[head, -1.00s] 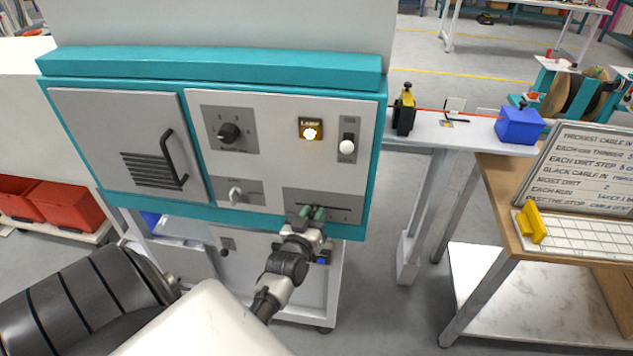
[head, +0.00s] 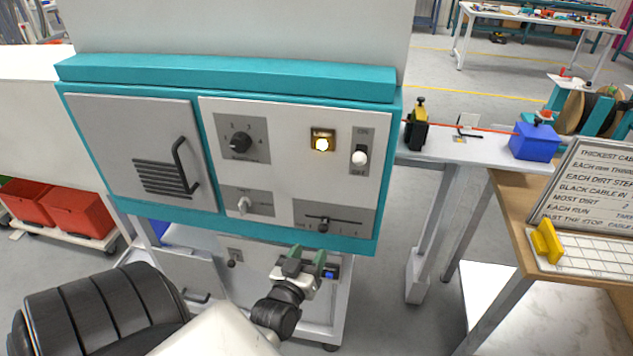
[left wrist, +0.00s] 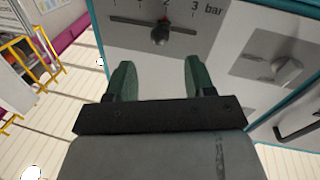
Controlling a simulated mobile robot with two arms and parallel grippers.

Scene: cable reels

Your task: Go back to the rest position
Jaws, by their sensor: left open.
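My left gripper (head: 307,260) is in front of the teal and grey control cabinet, a little below its slider panel (head: 345,217). Its two green fingers are apart with nothing between them. In the left wrist view the open fingers (left wrist: 158,78) point toward the slider knob (left wrist: 160,33) on the bar scale, with a gap between. The slider knob also shows in the head view (head: 323,226). My right gripper is not in view.
The cabinet face carries a rotary dial (head: 240,142), a lit lamp (head: 322,144), a toggle switch (head: 359,157), a lower knob (head: 243,205) and a door handle (head: 186,165). A wooden table (head: 508,205) with a whiteboard (head: 590,190) stands right. Red bins (head: 75,212) are left.

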